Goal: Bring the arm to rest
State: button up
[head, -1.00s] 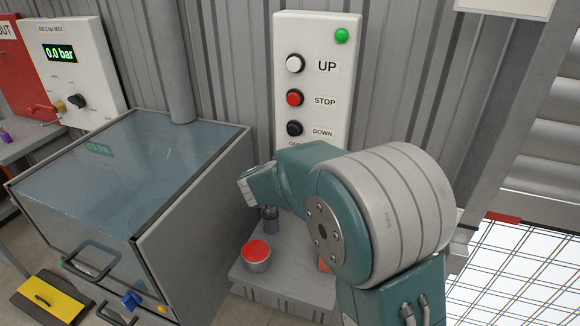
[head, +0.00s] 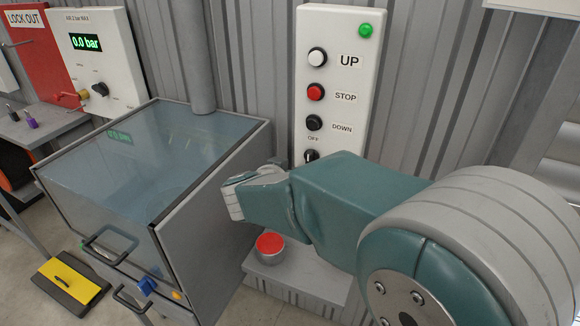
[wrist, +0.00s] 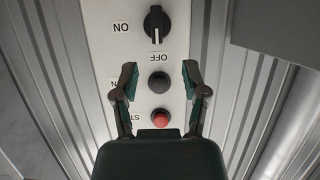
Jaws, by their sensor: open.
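My arm reaches across the lower right of the head view, and its teal links hide part of the control panel's bottom. My gripper shows in the wrist view (wrist: 158,88) with its two fingers spread apart and nothing between them. Beyond the fingers is the white control panel (head: 343,50), upside down in the wrist view. Its dark DOWN button (wrist: 159,82) shows between the fingers, with the red STOP button (wrist: 161,118) nearer the palm. The black ON/OFF knob (wrist: 157,24) is above the fingertips. I cannot tell the gap between fingers and panel.
A glass-topped cabinet (head: 205,220) stands left of my arm. A red push button (head: 270,245) sits on a grey block below the arm. A gauge panel (head: 98,60) reads 0.0 bar. A yellow-and-black object (head: 74,278) lies on the floor at left.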

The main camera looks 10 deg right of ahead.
jog(key=s+a+r+n+t+y, duration=0.1)
jog(key=s+r+n+y, duration=0.5)
jog(key=s+r+y, duration=0.3)
jog(key=s+d+f+g+h, duration=0.1)
jog(key=s+d+f+g, duration=0.2)
jog(key=s, duration=0.6)
jog(key=s+d+f+g+h, duration=0.1)
jog(key=s+d+f+g, duration=0.3)
jog(key=s+d, duration=0.3)
jog(key=s+f, duration=0.1)
jog(key=s, duration=0.2)
jog(key=shift+f, duration=0.4)
